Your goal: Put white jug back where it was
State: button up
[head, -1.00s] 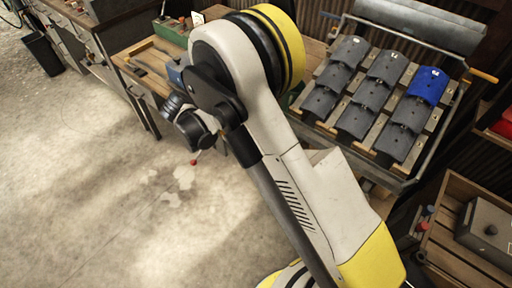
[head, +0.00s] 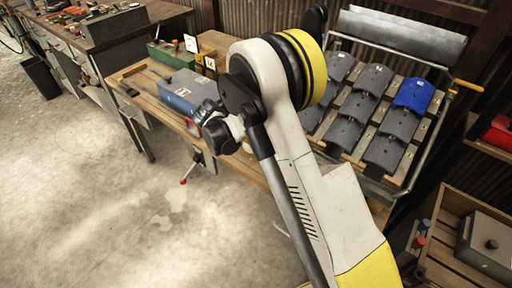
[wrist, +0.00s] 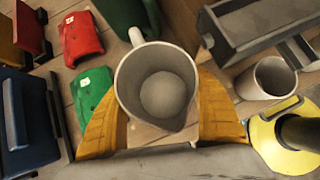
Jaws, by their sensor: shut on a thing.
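The white jug (wrist: 150,65) is in the middle of the wrist view, seen from above into its open, empty-looking mouth. Its handle points up in the picture and its spout points down to the right. The yellow fingers of my gripper (wrist: 158,108) lie on either side of the jug and are shut on it. A wooden surface shows below it; I cannot tell whether the jug touches it. In the head view my arm reaches over the front of the wooden workbench (head: 150,84). The jug cannot be made out there.
In the wrist view a pale cup (wrist: 268,76) and a grey bin (wrist: 262,22) stand right. A rack of curved grey plates (head: 358,105) stands right in the head view.

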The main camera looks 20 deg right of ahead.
jog(key=shift+w+d, duration=0.15)
jog(key=shift+d, duration=0.2)
jog(key=shift+f, duration=0.25)
jog(key=shift+f+b, duration=1)
jog(key=shift+f, duration=0.45)
jog(key=shift+f, duration=0.25)
jog(key=o, duration=1.3)
jog(key=shift+r, duration=0.1)
jog(key=shift+c, duration=0.2)
jog(key=shift+r, duration=0.1)
